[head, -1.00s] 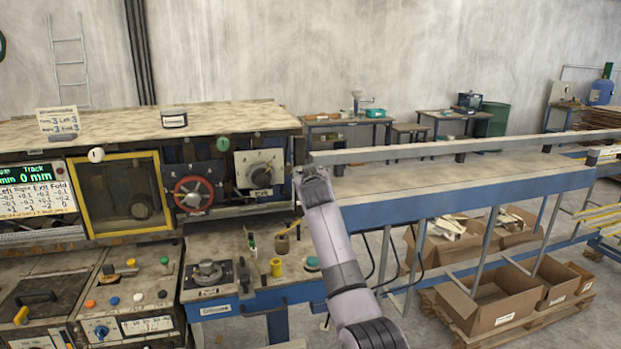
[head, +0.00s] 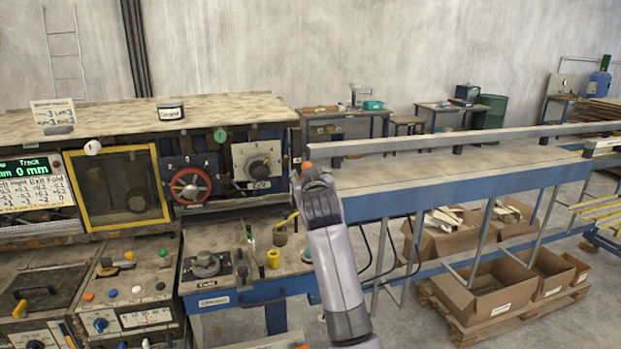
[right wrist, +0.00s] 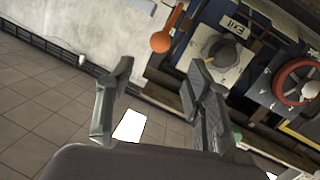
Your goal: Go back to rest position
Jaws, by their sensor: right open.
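My right arm rises from the bottom of the head view, and its wrist (head: 318,200) is in front of the machine's right end. The gripper itself is hidden behind the wrist there. In the right wrist view my right gripper (right wrist: 155,105) is open, its fingers well apart with nothing between them. Beyond it are the orange-knobbed lever (right wrist: 160,42) and the dial labelled Exit (right wrist: 220,50); the gripper appears apart from both. In the head view the orange knob (head: 307,165) shows just above my wrist. My left gripper is in neither view.
The machine has a red handwheel (head: 190,187), a yellow-framed window (head: 118,187) and a lower control desk (head: 215,240). A long blue conveyor table (head: 450,190) runs to the right behind my arm. Cardboard boxes (head: 485,290) stand on a pallet below it. Floor between is open.

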